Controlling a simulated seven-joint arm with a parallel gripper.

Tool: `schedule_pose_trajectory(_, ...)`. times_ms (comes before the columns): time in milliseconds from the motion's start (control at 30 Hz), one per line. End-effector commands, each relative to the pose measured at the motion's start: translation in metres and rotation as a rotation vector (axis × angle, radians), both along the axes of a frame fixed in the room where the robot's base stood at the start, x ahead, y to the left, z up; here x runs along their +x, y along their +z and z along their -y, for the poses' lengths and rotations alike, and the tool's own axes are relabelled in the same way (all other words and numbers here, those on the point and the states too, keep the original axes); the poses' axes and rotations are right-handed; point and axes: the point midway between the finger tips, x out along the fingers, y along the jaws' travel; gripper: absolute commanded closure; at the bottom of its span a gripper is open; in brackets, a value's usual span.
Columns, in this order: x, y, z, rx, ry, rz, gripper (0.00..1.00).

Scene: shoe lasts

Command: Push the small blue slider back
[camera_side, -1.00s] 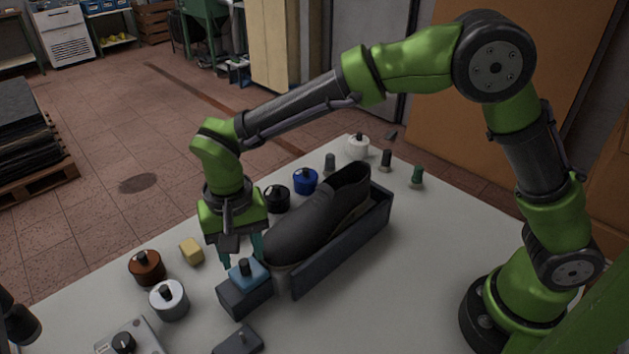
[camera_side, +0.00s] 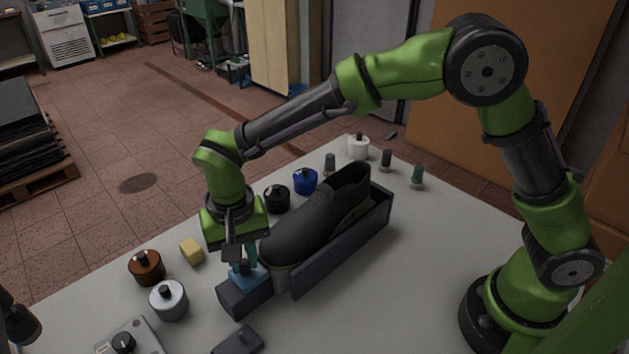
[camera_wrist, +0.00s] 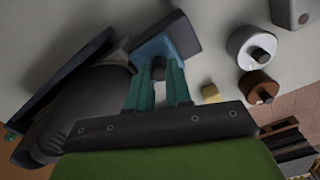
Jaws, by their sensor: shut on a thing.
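The small blue slider (camera_side: 256,280) sits on top of a dark block at the near end of the dark shoe holder (camera_side: 345,250). Its dark knob (camera_wrist: 158,68) stands up from it, between my fingertips. My gripper (camera_side: 244,268) points down over the slider with its teal fingers shut on the knob. In the wrist view my gripper (camera_wrist: 158,75) has one finger on each side of the knob, and the blue slider (camera_wrist: 152,48) shows just beyond. A dark grey shoe (camera_side: 305,225) lies in the holder, its toe close to the slider.
A yellow block (camera_side: 191,251), a brown jar (camera_side: 146,267) and a silver jar (camera_side: 169,300) stand left of the slider. Black (camera_side: 276,199) and blue (camera_side: 305,181) jars stand behind the shoe. A dark flat piece (camera_side: 238,340) lies in front.

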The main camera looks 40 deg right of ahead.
Motion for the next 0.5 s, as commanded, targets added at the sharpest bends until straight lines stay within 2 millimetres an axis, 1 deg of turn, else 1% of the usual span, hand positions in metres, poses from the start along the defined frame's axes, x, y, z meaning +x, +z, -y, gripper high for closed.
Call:
schedule_pose_trajectory(133,0.0,0.001,-0.005,0.001,0.001,0.002,1.0)
schedule_pose_trajectory(333,0.001,0.0,-0.03,0.001,0.002,0.001,1.0)
schedule_pose_trajectory(500,0.0,0.001,-0.033,0.003,0.002,0.002,1.0)
